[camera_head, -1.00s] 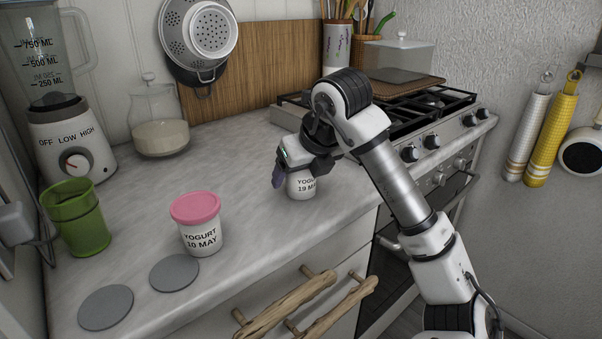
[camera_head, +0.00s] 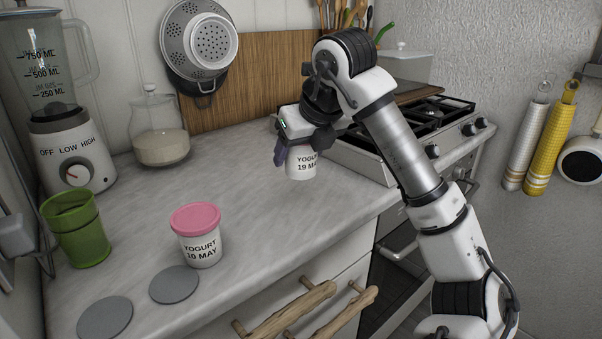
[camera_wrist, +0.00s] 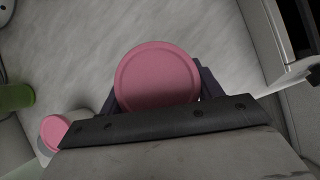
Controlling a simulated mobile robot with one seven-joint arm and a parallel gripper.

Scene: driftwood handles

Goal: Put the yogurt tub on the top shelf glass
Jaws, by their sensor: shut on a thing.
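My gripper (camera_head: 283,150) is shut on a white yogurt tub (camera_head: 302,163) marked 19 MAY. The tub is upright and appears raised above the counter; my gripper hides its top in the head view. In the wrist view its pink lid (camera_wrist: 157,77) sits between the fingers. A second yogurt tub (camera_head: 198,245) with a pink lid, marked 10 MAY, stands upright on the counter nearer the front. Its lid also shows at the lower left of the wrist view (camera_wrist: 54,131). No glass shelf is seen in these frames.
A green cup (camera_head: 78,232) and two grey discs (camera_head: 174,284) are at the left front of the counter (camera_head: 255,215). A blender (camera_head: 70,150) and glass jar (camera_head: 158,130) stand behind. The stove (camera_head: 430,120) is right of my gripper. Driftwood handles (camera_head: 300,308) jut out in front.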

